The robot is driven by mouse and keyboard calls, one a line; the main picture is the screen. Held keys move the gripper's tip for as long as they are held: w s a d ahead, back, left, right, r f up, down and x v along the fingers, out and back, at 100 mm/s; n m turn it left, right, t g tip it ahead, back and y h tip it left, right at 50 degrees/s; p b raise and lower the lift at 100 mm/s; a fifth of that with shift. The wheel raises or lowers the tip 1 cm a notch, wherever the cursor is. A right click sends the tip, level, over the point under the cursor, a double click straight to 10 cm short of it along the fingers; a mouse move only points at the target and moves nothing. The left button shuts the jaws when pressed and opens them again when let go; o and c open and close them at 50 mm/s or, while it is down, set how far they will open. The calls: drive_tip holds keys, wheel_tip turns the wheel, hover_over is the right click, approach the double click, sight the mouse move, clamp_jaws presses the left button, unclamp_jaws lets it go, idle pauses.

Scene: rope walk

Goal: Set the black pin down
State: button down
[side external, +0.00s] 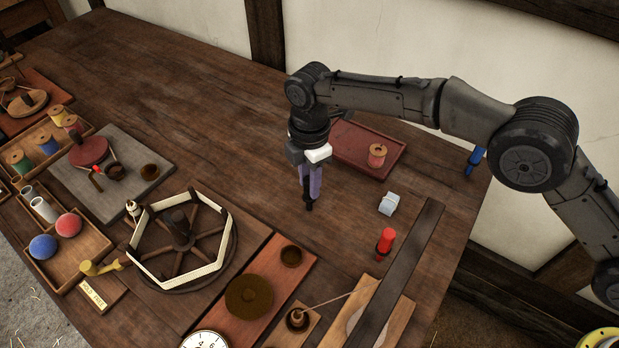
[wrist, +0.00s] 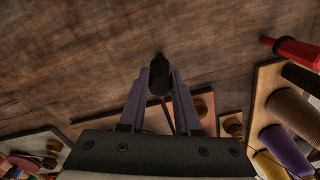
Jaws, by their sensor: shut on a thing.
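My gripper (side external: 311,186) has purple fingers and points down above the middle of the wooden table (side external: 215,95). It is shut on the black pin (side external: 309,205), whose dark lower end shows below the fingertips. In the wrist view the black pin (wrist: 159,75) sits between the two fingertips (wrist: 159,84) of my gripper. The fingers hide part of the pin. I cannot tell from these views whether its lower end touches the table.
A red-brown tray (side external: 350,155) with an orange spool (side external: 377,155) stands behind. A pale grey block (side external: 389,203), a red peg (side external: 385,243) and a dark bar (side external: 405,280) are to the right. A spoked wheel (side external: 180,240) is at left. The table's back left is bare.

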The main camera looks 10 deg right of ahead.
drive_tip(key=c, duration=0.6)
unclamp_jaws()
drive_tip(key=shift+r, duration=0.1)
wheel_tip(320, 180, up, 12)
